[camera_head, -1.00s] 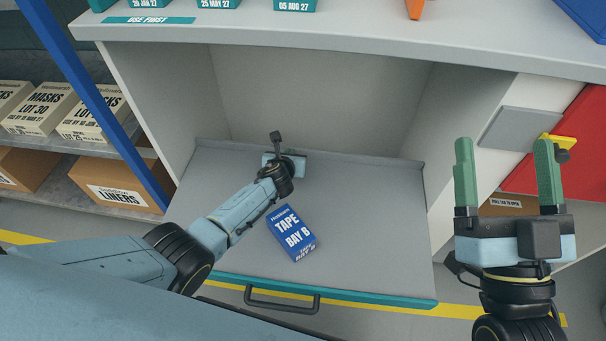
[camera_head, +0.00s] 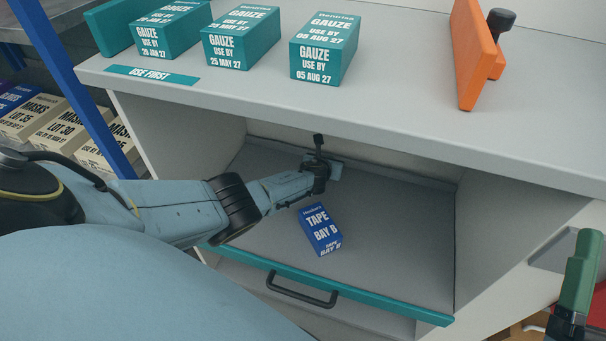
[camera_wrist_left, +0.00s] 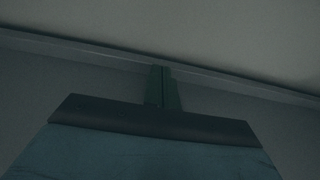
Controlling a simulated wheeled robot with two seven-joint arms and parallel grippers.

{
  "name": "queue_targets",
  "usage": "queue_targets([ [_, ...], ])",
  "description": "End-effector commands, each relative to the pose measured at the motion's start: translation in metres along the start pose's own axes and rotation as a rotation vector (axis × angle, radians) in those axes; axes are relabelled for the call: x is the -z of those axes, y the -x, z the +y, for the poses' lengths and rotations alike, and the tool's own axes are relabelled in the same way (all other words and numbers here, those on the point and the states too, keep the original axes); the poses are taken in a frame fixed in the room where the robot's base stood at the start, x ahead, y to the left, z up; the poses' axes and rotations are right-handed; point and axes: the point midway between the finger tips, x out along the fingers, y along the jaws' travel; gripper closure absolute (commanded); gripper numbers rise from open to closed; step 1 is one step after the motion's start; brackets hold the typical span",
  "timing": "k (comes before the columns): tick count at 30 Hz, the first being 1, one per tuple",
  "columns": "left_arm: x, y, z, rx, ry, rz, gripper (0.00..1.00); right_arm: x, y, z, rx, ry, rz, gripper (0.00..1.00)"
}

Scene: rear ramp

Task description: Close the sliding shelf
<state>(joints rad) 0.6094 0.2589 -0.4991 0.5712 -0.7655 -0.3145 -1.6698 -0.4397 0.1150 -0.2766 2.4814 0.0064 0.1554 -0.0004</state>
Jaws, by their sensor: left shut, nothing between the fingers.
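The sliding shelf (camera_head: 400,230) is a grey tray with a teal front edge and a black handle (camera_head: 302,289), standing out under the counter. A blue TAPE BAY B box (camera_head: 320,230) lies on it. My left arm reaches over the shelf. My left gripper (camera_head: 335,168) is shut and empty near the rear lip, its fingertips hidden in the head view. In the dark left wrist view its closed fingers (camera_wrist_left: 162,87) point to the lip (camera_wrist_left: 220,78); I cannot tell whether they touch it.
The counter (camera_head: 400,110) above overhangs the shelf and holds teal gauze boxes (camera_head: 325,48) and an orange object (camera_head: 475,55). A blue post (camera_head: 85,105) and a rack with mask boxes (camera_head: 60,130) stand at the left.

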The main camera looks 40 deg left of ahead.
Motion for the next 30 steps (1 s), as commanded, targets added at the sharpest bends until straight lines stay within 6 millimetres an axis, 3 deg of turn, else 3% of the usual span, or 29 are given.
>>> queue_targets([
  [20,-0.007,-0.003,0.007,-0.007,0.005,-0.008,1.0,0.002,0.0,0.0,0.0,-0.001,0.012,0.19],
  [26,0.0,0.01,0.001,0.0,0.001,-0.003,1.0,-0.008,-0.003,0.0,-0.002,-0.001,-0.109,0.19],
  [30,0.007,0.019,-0.004,0.003,-0.003,0.0,1.0,-0.029,0.001,0.004,-0.01,0.005,-0.256,0.19],
])
